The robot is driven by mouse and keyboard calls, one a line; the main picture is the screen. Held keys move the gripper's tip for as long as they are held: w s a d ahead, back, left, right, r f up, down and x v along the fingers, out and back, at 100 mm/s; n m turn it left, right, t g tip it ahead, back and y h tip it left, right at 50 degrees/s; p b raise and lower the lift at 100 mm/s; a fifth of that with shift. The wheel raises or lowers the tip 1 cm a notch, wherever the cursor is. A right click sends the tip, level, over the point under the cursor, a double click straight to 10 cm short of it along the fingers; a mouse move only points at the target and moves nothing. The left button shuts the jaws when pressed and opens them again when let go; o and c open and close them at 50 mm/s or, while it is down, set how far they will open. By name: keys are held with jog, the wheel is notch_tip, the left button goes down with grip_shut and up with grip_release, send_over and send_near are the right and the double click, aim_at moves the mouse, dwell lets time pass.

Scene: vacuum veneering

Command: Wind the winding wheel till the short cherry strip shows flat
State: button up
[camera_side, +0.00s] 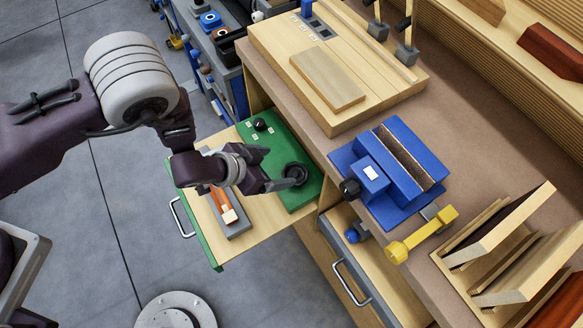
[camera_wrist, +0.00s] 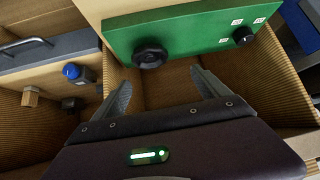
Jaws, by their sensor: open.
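A green panel (camera_side: 305,190) lies over the pulled-out drawer and carries a large round black wheel (camera_side: 296,172), which looks like the winding wheel. My gripper (camera_side: 284,182) is close beside this wheel in the side view and partly overlaps it. In the wrist view the wheel (camera_wrist: 150,54) sits beyond my open fingers (camera_wrist: 160,80), with nothing between them. A short reddish strip (camera_side: 219,199) with a pale end lies on a grey block in the drawer; I cannot tell whether it is the cherry strip or whether it is flat.
A smaller black knob (camera_side: 260,124) is on the same panel. A blue vise-like fixture (camera_side: 405,165) and a yellow tool (camera_side: 422,236) are on the bench to the right. A pale board (camera_side: 327,78) lies on a wooden block behind. Upright boards (camera_side: 500,228) stand at the lower right.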

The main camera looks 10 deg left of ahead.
aim_at(295, 173)
jog(key=shift+s+d+f, duration=0.35)
jog(key=shift+s+f, duration=0.25)
jog(key=shift+f, duration=0.2)
jog(key=x, duration=0.7)
jog(key=shift+s, duration=0.15)
jog(key=shift+r, duration=0.1)
jog(key=c, duration=1.4)
jog(key=shift+o, duration=0.2)
jog(key=shift+m+g+h, duration=0.3)
jog(key=shift+m, duration=0.1)
jog(key=m+g+h, duration=0.1)
jog(key=m, duration=0.1)
jog(key=m+g+h, duration=0.1)
jog(key=m, duration=0.1)
jog(key=shift+w+a+m+g, duration=0.1)
jog(key=shift+w+m+g, duration=0.2)
jog(key=shift+w+g, duration=0.1)
jog(key=m+g, duration=0.2)
jog(key=m, duration=0.1)
jog(key=m+g, duration=0.2)
jog(key=m, duration=0.1)
jog(key=shift+w+g+h, duration=0.2)
jog(key=shift+g+h, duration=0.2)
jog(key=shift+m, duration=0.3)
